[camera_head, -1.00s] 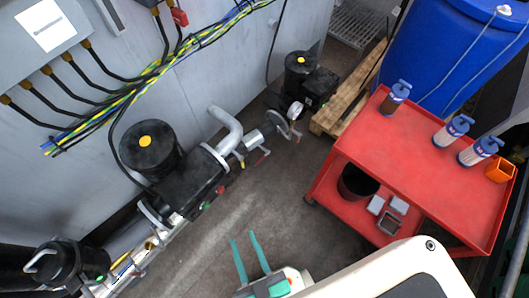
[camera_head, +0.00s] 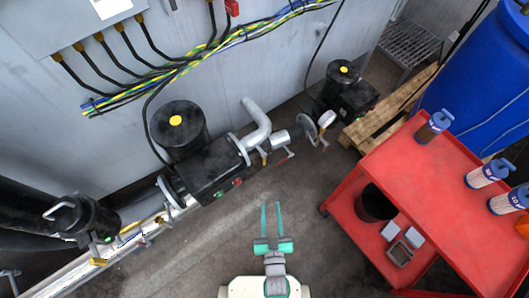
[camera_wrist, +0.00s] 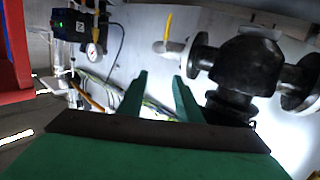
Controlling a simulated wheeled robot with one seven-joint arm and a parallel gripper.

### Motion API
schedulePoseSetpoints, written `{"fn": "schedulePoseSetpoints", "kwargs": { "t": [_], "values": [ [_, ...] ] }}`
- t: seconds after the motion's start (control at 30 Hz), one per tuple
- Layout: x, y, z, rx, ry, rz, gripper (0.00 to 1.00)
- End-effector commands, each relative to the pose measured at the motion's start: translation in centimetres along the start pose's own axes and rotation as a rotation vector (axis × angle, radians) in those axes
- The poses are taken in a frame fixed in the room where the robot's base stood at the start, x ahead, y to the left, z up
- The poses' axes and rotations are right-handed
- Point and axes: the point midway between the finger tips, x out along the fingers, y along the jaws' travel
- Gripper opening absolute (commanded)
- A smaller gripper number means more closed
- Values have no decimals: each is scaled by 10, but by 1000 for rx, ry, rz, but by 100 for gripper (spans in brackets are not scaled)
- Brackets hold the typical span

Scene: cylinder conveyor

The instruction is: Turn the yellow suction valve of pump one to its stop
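My gripper (camera_head: 272,204) is open and empty above the floor, its two green fingers apart and pointing toward the pumps. In the wrist view its fingertips (camera_wrist: 160,75) are also apart. A yellow valve lever (camera_wrist: 168,27) stands upright beyond the fingertips there, left of a black flanged body (camera_wrist: 245,65). The fingers do not touch it. In the head view a small yellow handle (camera_head: 130,229) shows on the pipework by the black strainer (camera_head: 80,220), left of the larger pump (camera_head: 205,170). I cannot tell which pump is pump one.
A red cart (camera_head: 400,180) with blue-capped cylinders (camera_head: 434,127) stands right. A smaller pump (camera_head: 347,92) and a wooden pallet (camera_head: 380,122) are behind. Cables run along the grey wall (camera_head: 275,60). The floor (camera_head: 235,225) between pumps and cart is clear.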

Motion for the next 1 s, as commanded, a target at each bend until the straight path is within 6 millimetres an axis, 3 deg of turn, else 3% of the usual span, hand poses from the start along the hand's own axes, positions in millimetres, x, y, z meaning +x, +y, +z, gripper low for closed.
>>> {"fn": "schedulePoseSetpoints", "kwargs": {
  "t": [0.03,0.2,0.4,0.5,0.67,0.87,1.0],
  "values": [
    [22,1,13,0,14,-2,32],
    [84,2,47,9,53,3,32],
    [147,-4,69,28,90,10,32],
    [167,-8,74,37,100,13,32],
    [184,-13,78,44,107,14,32],
    [202,-12,76,45,110,16,32],
    [226,-12,73,45,111,16,32]
  ]
}}
